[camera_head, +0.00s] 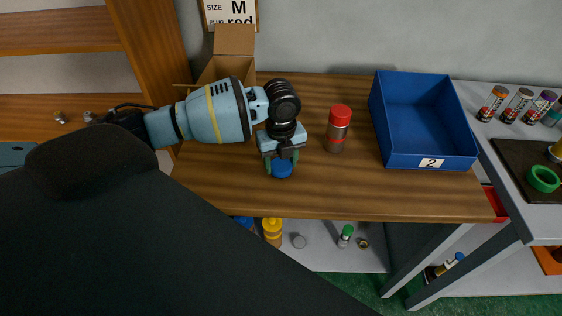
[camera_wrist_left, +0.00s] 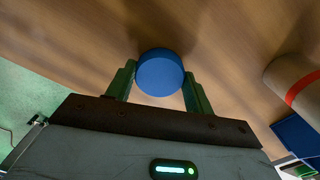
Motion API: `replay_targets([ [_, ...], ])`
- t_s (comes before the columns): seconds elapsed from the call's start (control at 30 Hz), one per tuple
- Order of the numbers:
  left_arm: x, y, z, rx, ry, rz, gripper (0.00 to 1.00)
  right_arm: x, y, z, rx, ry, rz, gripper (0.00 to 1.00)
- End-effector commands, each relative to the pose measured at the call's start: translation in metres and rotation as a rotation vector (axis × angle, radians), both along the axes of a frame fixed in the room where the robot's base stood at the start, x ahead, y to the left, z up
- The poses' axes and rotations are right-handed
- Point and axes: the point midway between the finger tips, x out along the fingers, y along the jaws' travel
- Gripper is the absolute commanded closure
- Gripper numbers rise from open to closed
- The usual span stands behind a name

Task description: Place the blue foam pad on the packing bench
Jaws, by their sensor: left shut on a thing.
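The blue foam pad (camera_head: 281,168) is a small round disc near the front edge of the wooden packing bench (camera_head: 330,193). My left gripper (camera_head: 281,163) points down over the bench and is shut on the pad. In the left wrist view the pad (camera_wrist_left: 160,74) sits between the two green fingers of the gripper (camera_wrist_left: 160,88). The bench top (camera_wrist_left: 225,45) lies close behind the pad; I cannot tell whether the pad touches it. My right gripper is not in view.
A red-capped bottle (camera_head: 338,128) stands right of the gripper. A blue tray (camera_head: 428,162) marked 2 stands further right. An open cardboard box (camera_head: 233,45) is at the back left. Bottles stand on the shelf below. The front right of the bench is clear.

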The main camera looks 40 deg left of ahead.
Motion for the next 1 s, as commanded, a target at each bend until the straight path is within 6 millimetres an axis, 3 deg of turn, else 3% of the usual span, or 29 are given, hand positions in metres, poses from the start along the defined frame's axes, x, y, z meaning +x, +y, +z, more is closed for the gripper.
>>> replay_targets([
  [0.43, 0.0000, 0.0001, -0.0081, 0.000, -0.001, 0.000, 0.68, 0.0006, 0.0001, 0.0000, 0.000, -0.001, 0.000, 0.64],
  [0.47, 0.0002, 0.0001, -0.0079, 0.001, -0.002, 0.000, 0.45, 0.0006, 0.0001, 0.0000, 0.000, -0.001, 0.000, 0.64],
  [0.6, 0.0002, 0.0001, -0.0075, 0.001, -0.002, 0.000, 0.27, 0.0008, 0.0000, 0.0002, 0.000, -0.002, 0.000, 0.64],
  [1.0, 0.0006, 0.0000, -0.0002, 0.000, -0.004, 0.000, 0.26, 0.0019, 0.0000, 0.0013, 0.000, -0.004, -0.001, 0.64],
])
